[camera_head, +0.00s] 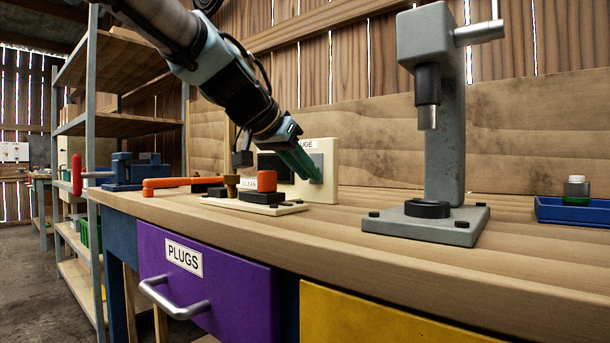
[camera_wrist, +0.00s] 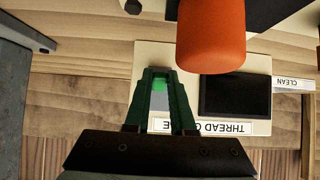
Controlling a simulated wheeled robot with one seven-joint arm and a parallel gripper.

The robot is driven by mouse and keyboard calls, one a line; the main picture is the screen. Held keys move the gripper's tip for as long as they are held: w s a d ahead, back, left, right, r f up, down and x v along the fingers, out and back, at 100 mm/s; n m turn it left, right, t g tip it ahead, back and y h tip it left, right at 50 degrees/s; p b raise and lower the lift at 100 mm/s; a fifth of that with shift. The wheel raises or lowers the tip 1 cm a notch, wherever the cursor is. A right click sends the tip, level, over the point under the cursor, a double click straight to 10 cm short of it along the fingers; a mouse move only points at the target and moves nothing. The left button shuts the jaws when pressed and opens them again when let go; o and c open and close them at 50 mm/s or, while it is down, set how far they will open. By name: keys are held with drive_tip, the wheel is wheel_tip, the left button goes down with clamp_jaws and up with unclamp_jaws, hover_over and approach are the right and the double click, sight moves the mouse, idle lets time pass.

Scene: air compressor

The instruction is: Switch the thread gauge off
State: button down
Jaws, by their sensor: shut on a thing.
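The thread gauge (camera_head: 328,190) is a cream box with a dark screen, standing on the bench near the back boards. In the wrist view the gauge (camera_wrist: 150,56) appears upside down, with its dark screen (camera_wrist: 235,95) and name label. A grey switch plate (camera_head: 317,160) is on its front, beside the screen. My gripper (camera_head: 316,178) comes down from the upper left with its green fingers at this plate. In the wrist view my gripper (camera_wrist: 160,76) is shut on a small bright green switch (camera_wrist: 159,85). The fingers partly hide the plate.
An orange cylinder (camera_wrist: 211,35) stands close to the gripper; in the head view the orange part (camera_head: 266,181) is on a black block on a cream base. A grey press (camera_head: 447,130) stands to the right. A blue vise (camera_head: 135,170) is at left.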

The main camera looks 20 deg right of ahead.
drive_tip(key=shift+r, duration=0.1)
drive_tip(key=c, duration=0.8)
unclamp_jaws()
drive_tip(key=shift+o, duration=0.2)
drive_tip(key=v, duration=0.2)
drive_tip(key=shift+s+a+r+p, duration=0.1)
drive_tip(key=shift+a+r+p, duration=0.15)
drive_tip(key=shift+r+p, duration=0.1)
drive_tip(key=p+v, duration=0.2)
drive_tip(key=p, duration=0.6)
drive_tip(key=shift+s+a+r, duration=0.1)
drive_tip(key=shift+a+r, duration=0.1)
drive_tip(key=shift+a, duration=0.05)
